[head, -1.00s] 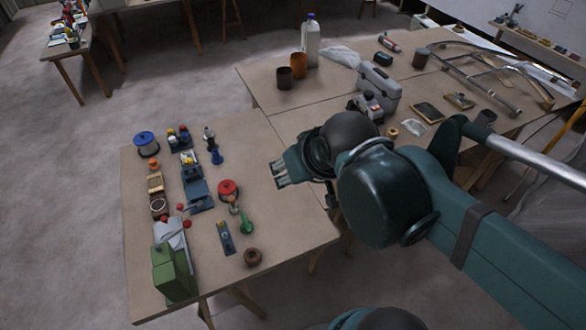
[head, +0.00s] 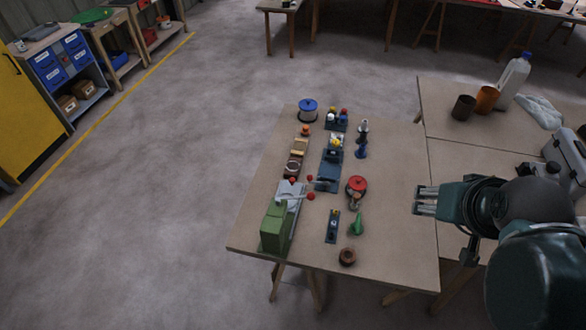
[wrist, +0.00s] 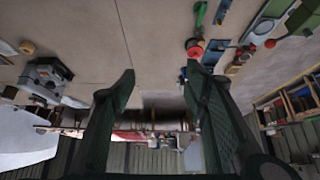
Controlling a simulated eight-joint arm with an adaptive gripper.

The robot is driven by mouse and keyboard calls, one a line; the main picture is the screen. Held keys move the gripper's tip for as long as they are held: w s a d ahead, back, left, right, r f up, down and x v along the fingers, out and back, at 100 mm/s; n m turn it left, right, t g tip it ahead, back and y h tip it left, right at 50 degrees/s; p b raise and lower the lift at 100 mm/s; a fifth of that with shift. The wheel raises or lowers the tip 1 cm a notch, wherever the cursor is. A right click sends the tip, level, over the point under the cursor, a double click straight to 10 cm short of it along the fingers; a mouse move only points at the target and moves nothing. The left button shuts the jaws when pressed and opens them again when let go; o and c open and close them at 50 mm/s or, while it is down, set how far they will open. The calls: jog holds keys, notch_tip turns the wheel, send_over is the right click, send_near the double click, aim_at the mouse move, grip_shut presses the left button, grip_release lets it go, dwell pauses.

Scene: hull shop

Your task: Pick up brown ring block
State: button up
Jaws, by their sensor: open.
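The brown ring block (head: 347,256) is a small, dark brown, round piece with a hollow top. It sits near the front edge of the near worktable (head: 395,255), in the head view. My gripper (head: 425,201) is above the right side of that table, to the right of the block and farther back, clearly apart from it. In the wrist view my gripper (wrist: 162,72) has its two fingers spread with nothing between them. I cannot make out the brown ring block in the wrist view.
A green cone-like piece (head: 356,224), a dark blue plate (head: 333,226) and a green machine block (head: 277,228) stand near the ring block. A red round piece (head: 356,186) is behind. The table's front right corner is clear.

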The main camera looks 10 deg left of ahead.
dwell(0.3)
jog(key=o, duration=0.6)
jog(key=shift+c, duration=0.2)
jog(key=shift+w+a, duration=0.1)
